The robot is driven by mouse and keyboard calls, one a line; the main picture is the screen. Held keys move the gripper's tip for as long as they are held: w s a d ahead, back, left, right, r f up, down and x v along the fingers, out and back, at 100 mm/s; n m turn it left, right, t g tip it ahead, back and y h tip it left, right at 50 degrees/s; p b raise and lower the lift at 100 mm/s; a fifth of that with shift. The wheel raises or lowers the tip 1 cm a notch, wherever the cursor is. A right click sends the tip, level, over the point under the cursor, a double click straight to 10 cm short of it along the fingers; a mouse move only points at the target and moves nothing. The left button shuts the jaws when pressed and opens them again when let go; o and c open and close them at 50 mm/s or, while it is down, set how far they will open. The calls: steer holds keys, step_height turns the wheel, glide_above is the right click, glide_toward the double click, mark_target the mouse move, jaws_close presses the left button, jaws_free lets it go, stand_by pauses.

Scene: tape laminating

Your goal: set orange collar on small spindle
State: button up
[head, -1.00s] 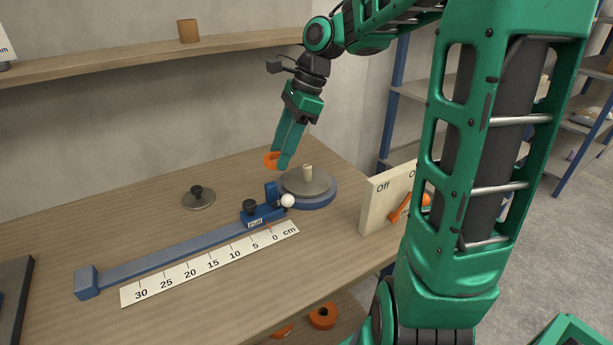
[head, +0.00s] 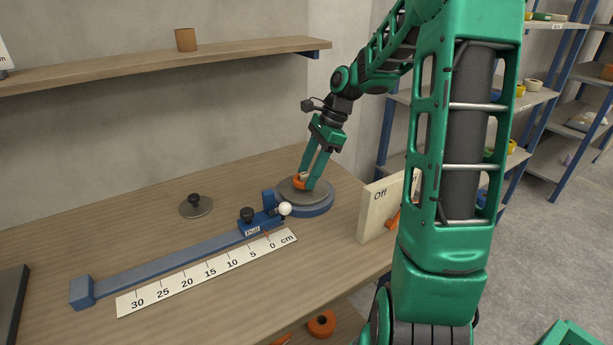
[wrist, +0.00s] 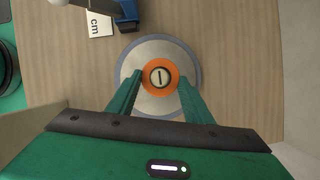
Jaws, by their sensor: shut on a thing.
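The orange collar (head: 299,183) is between the fingertips of my gripper (head: 307,182), over the round grey turntable (head: 324,193) with a blue base. In the wrist view the collar (wrist: 160,92) is a ring, and the pale top of the small spindle (wrist: 160,77), with a dark slot, shows inside its hole. The collar looks centred around the spindle (head: 304,175). My gripper (wrist: 160,80) is shut on the collar from both sides. I cannot tell whether the collar touches the turntable disc.
A blue slide rail (head: 170,264) with a black knob and white ball stands left of the turntable. A centimetre scale (head: 205,271) lies in front. A grey disc with a black knob (head: 195,206) lies further left. A switch panel (head: 380,205) stands close at right.

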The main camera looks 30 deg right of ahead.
steer(key=shift+f, duration=0.55)
steer(key=shift+s+f, duration=0.1)
steer(key=shift+f, duration=0.2)
steer(key=o, duration=1)
steer(key=shift+f, duration=0.1)
steer(key=shift+s, duration=0.1)
steer(key=v, duration=1.2)
steer(key=shift+w+r, duration=0.2)
steer(key=shift+r, duration=0.2)
